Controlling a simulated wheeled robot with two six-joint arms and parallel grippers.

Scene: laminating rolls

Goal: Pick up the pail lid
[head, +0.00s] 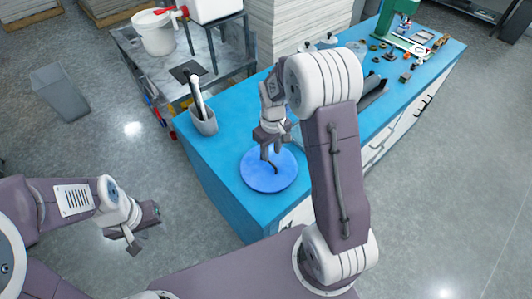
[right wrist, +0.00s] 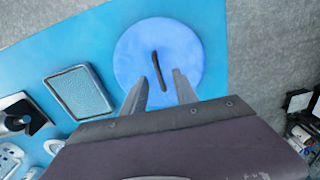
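The pail lid (head: 257,178) is a round blue disc with a dark bar handle (head: 274,168) across its middle. It lies flat near the front corner of the blue worktop. It also shows in the right wrist view (right wrist: 193,45), with the handle (right wrist: 160,70) at its centre. My right gripper (head: 270,154) is over the lid, close to the handle. In the right wrist view its two fingers (right wrist: 160,92) stand apart, with the near end of the handle between or just beyond their tips. Contact cannot be told. My left gripper (head: 135,240) hangs over the floor, away from the worktop; its fingers are unclear.
A grey holder (head: 204,123) with a brush-like tool stands on the worktop's left edge. A white pail (head: 155,34) stands on a metal table behind. A grey framed pad (right wrist: 77,92) lies beside the lid. Tools and a green machine (head: 396,18) are farther back.

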